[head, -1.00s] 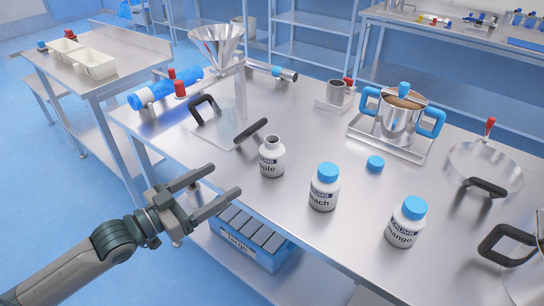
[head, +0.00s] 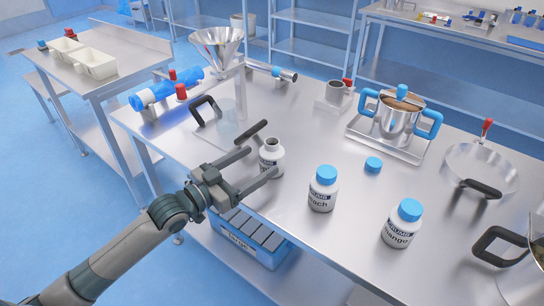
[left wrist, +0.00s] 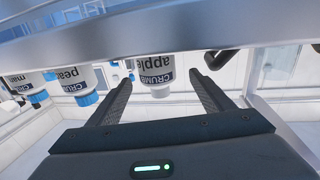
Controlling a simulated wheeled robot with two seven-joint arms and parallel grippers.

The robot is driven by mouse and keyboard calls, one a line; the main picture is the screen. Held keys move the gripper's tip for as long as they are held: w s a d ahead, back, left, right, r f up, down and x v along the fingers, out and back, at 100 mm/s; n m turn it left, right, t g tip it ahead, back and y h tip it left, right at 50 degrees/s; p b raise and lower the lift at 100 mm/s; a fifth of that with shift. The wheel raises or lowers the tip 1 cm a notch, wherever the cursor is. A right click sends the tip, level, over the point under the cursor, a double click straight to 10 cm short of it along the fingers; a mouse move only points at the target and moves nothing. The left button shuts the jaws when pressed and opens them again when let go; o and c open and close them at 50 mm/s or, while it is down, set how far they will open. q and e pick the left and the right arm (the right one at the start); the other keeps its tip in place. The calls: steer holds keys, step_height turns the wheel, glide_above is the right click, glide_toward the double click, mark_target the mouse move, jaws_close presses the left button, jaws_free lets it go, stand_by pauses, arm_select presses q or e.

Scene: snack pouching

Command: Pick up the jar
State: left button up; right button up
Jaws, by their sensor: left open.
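An open white jar (head: 271,158) without a lid stands upright on the steel table. Its label reads "apple" in the left wrist view (left wrist: 154,72), where the picture is upside down. Two white jars with blue lids, peach (head: 322,189) and mango (head: 402,224), stand to the right. My right gripper is not in view.
A loose blue lid (head: 373,165) lies behind the peach jar. A pot (head: 399,118) stands on a tray at the back. A blue crate (head: 246,240) is below the table.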

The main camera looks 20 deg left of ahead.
mark_target(271, 158)
arm_select(q)
steer(key=shift+w+d, duration=0.15)
steer(key=shift+w, duration=0.1)
steer(key=shift+f+p+x, duration=0.2)
steer(key=shift+p+x, duration=0.05)
steer(key=shift+x, duration=0.6)
steer(key=shift+f+p+x, duration=0.15)
steer(key=shift+p+x, duration=0.05)
steer(key=shift+x, duration=0.7)
steer(key=shift+f+p+x, duration=0.2)
steer(key=shift+p+x, duration=0.05)
steer(key=shift+x, duration=0.6)
steer(key=shift+s+d, duration=0.15)
steer(key=shift+d, duration=0.05)
steer(key=c, duration=1.3)
